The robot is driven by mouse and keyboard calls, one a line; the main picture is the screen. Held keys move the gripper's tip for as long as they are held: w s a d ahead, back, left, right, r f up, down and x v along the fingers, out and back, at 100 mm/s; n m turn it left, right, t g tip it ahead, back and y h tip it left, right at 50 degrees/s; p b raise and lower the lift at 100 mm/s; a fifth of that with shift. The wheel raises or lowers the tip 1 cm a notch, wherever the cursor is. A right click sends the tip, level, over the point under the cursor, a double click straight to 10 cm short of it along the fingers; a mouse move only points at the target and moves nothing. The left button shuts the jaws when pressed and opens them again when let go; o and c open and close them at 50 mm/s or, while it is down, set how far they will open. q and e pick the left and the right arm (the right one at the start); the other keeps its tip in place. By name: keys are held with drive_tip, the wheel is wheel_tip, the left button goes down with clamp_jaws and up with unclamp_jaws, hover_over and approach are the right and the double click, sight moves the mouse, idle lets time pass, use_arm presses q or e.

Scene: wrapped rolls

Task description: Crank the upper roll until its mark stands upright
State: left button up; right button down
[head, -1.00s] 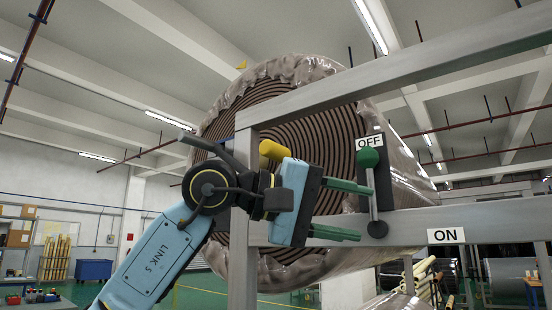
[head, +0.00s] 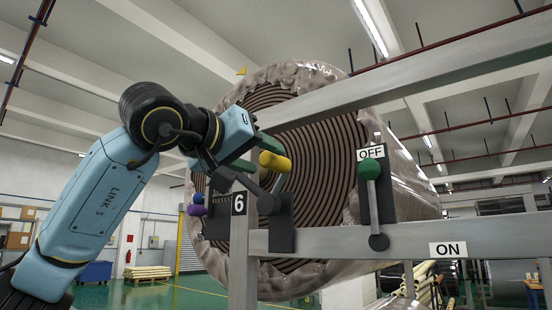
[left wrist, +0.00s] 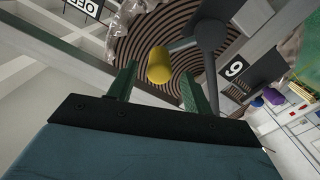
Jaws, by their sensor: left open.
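The upper roll (head: 325,145) shows its dark ringed end behind the grey frame, in clear wrap. A small yellow triangle (head: 240,71) sits at its upper left edge; I cannot tell whether this is the mark. A crank with a yellow handle (head: 275,161) stands before the roll's end, its grey arm (head: 267,203) running down to a dark plate. My left gripper (head: 262,155) is open just left of the handle. In the left wrist view, the yellow handle (left wrist: 159,65) appears between the green fingertips (left wrist: 157,72); contact cannot be told. My right gripper is not in view.
A green-knobbed lever (head: 369,168) stands right of the crank, between an OFF label (head: 370,153) and an ON label (head: 447,249). Purple and blue knobs (head: 196,205) lie to the left, near a number 6 plate (head: 239,203). A frame beam (head: 400,75) crosses close above my gripper.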

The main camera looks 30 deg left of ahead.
sight(276, 163)
use_arm(q)
drive_tip(key=w, duration=0.3)
drive_tip(key=w+p, duration=0.1)
drive_tip(key=w, duration=0.1)
drive_tip(key=shift+w+d, duration=0.1)
drive_tip(key=shift+d, duration=0.15)
clamp_jaws()
